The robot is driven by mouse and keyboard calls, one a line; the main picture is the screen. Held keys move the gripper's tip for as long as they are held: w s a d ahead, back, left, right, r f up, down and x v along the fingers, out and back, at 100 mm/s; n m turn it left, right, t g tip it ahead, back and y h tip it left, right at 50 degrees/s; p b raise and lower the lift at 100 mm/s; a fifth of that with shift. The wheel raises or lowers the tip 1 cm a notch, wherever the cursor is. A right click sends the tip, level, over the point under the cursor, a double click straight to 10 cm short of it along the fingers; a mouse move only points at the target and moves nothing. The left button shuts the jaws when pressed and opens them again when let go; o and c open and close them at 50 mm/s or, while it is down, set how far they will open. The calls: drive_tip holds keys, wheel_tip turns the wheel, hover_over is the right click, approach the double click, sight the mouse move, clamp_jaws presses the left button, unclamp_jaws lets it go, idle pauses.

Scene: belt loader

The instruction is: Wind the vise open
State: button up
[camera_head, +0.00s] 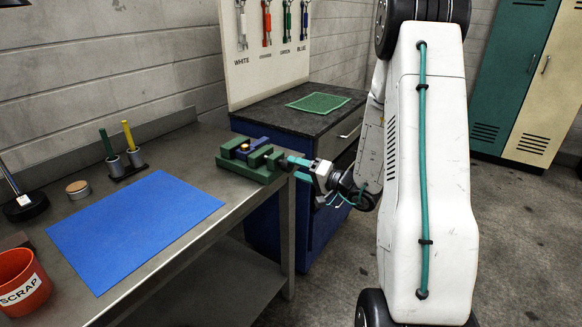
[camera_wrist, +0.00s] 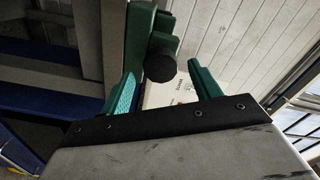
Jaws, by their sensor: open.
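The green vise (camera_head: 262,173) stands at the right end of the metal workbench. A small part with a yellow top (camera_head: 245,147) sits between its jaws. My gripper (camera_head: 291,163) is at the vise's right side, facing its screw end. In the wrist view, my gripper (camera_wrist: 161,72) is open, with one teal finger on each side of a round black knob (camera_wrist: 160,66). The knob is on the green vise body (camera_wrist: 140,35). I see gaps beside the knob, but cannot tell whether a finger touches it. The vise's handle is hidden by my gripper in the head view.
A blue mat (camera_head: 135,228) lies on the bench. A blue cabinet (camera_head: 262,215) with a green mat (camera_head: 318,103) is behind the vise.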

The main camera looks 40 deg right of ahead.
drive_tip(key=v, duration=0.4)
idle(0.5)
